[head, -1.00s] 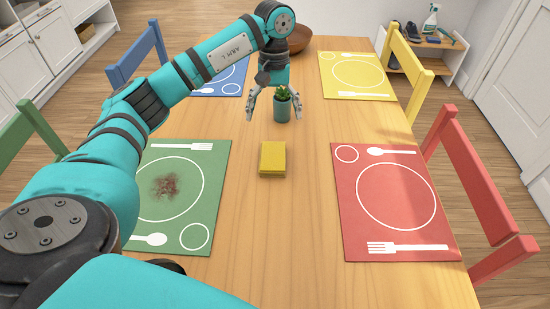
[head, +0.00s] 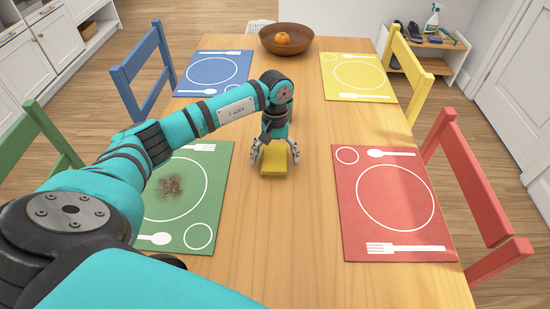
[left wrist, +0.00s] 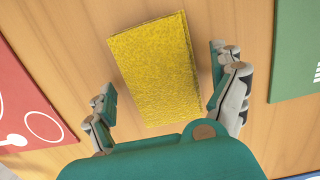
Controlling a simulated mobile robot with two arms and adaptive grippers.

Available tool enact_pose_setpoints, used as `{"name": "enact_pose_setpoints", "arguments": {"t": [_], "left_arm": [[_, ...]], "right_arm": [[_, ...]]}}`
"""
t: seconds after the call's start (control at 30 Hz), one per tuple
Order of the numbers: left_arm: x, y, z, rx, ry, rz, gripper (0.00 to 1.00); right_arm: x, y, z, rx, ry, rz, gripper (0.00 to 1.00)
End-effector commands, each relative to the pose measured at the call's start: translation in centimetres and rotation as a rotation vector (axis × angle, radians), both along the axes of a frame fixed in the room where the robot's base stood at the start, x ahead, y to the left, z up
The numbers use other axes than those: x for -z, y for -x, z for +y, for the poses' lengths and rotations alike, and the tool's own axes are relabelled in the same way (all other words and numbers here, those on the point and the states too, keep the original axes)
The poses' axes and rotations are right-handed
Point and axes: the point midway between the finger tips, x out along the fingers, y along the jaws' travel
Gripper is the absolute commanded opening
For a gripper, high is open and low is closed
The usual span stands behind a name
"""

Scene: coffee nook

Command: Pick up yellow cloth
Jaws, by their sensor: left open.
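The yellow cloth (head: 273,165) lies folded in a flat block on the wooden table, between the green and red mats. My left gripper (head: 274,157) is open over it, with one finger on each side of the cloth. In the left wrist view the whole top of the cloth (left wrist: 155,65) shows between and beyond the open fingers of the left gripper (left wrist: 164,78). Bare table shows between the cloth and each finger there. I cannot tell the fingers' exact height above the table. My right gripper is not in view.
The green mat (head: 213,175) with a brown stain is left, and the red mat (head: 346,230) is right. Blue (head: 190,88) and yellow (head: 390,96) mats lie farther back. A brown bowl (head: 265,42) holds an orange fruit. The table in front of the cloth is clear.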

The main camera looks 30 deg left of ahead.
Motion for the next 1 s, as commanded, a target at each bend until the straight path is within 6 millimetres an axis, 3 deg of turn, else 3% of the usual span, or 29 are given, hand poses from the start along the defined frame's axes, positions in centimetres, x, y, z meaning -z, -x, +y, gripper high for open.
{"name": "enact_pose_setpoints", "arguments": {"t": [0.23, 0.63, 0.87, 1.0], "left_arm": [[0.1, 0.0, 0.0, 0.000, 0.000, 0.000, 0.92], [0.1, 0.0, 0.0, -0.001, 0.000, 0.000, 0.40], [0.0, 0.0, 0.0, -0.001, -0.001, -0.001, 0.38], [-1.2, -0.1, 0.1, -0.001, 0.000, -0.004, 0.38]], "right_arm": [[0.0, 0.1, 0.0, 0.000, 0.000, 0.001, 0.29], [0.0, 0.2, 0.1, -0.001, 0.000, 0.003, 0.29], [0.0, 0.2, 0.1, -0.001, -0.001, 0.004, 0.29], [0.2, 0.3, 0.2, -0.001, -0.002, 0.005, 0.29]]}}
